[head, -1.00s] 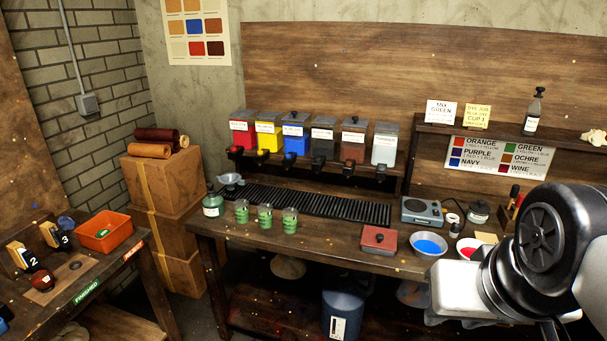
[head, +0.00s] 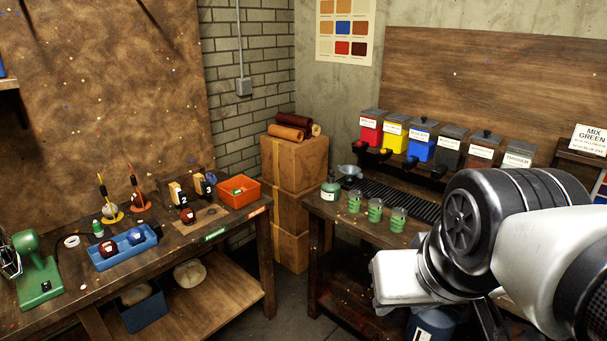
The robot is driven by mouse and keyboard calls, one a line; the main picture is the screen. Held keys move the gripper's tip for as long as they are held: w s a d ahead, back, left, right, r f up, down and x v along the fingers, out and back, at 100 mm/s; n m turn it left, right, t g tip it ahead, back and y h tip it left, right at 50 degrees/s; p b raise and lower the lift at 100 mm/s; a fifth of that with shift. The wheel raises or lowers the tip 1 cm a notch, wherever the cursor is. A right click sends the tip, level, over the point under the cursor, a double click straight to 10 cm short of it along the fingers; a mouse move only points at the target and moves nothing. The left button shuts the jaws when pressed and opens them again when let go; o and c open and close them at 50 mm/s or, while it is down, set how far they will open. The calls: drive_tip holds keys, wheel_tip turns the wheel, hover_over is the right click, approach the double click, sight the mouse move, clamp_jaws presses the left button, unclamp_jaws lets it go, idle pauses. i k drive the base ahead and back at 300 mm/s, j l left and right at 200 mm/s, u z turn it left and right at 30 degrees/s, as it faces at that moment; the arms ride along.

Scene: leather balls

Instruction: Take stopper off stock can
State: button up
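No can in view is clearly marked as the stock can, and I cannot make out a stopper. A small pale green jar with a label (head: 330,190) stands at the left end of the dye bench. A grey metal vessel (head: 350,172) stands just behind it; its exact form is too small to tell. My arm fills the lower right of the head view and hides much of the bench. My gripper's fingers do not show.
Several green cups (head: 375,210) stand along the dye bench's front, below the dispensers (head: 421,146). Stacked boxes (head: 291,190) fill the corner. The left workbench (head: 180,240) holds a blue tray (head: 124,247), an orange bin (head: 239,192) and a green machine (head: 36,270). Floor shows between the benches.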

sight(331, 172)
drive_tip(key=i+z, duration=0.15)
drive_tip(key=z, duration=0.25)
drive_tip(key=i+j+z, duration=0.1)
drive_tip(key=z, duration=0.3)
drive_tip(key=i+j+z, duration=0.15)
drive_tip(key=j, duration=0.2)
drive_tip(key=i+j+z, duration=0.35)
drive_tip(key=j, duration=0.4)
drive_tip(key=i+j, duration=0.15)
drive_tip(key=j, duration=0.2)
drive_tip(key=i+j, duration=0.2)
drive_tip(key=j, duration=0.15)
drive_tip(key=i+j, duration=0.15)
drive_tip(key=j, duration=0.2)
drive_tip(key=i+j, duration=0.2)
drive_tip(key=j, duration=0.15)
drive_tip(key=i+j+z, duration=0.1)
drive_tip(key=j, duration=0.25)
drive_tip(key=i, duration=0.05)
